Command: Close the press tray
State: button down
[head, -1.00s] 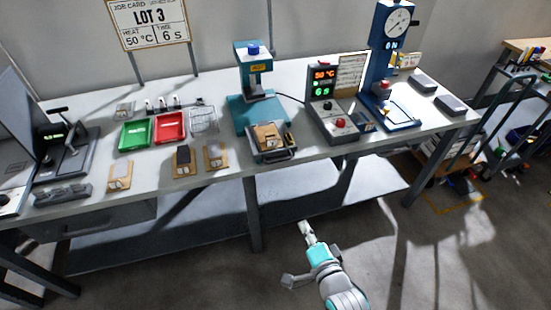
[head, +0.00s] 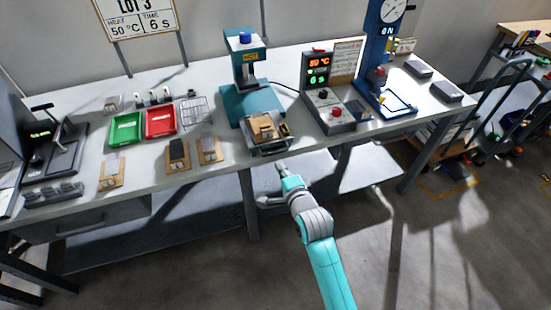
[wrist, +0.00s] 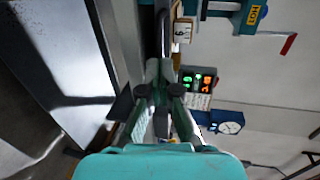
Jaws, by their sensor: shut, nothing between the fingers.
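The teal press (head: 252,95) stands on the bench, with a blue knob on top. Its press tray (head: 268,150) is pulled out at the front edge of the bench and carries a tan fixture (head: 262,128). In the wrist view the press (wrist: 240,15) shows at the upper right, turned on its side. My gripper (head: 281,166) is shut and empty, just in front of and slightly below the tray. Its fingertips (wrist: 160,65) are together in the wrist view. I cannot tell whether they touch the tray.
A control box (head: 328,100) with lit red and green digits stands right of the press. A blue gauge stand (head: 383,60) is farther right. Green (head: 126,130) and red (head: 160,122) trays and tan fixtures (head: 177,154) lie to the left. The bench front edge is close to my gripper.

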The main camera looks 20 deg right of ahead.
jog(key=shift+x, duration=2.6)
jog(key=shift+w, duration=0.1)
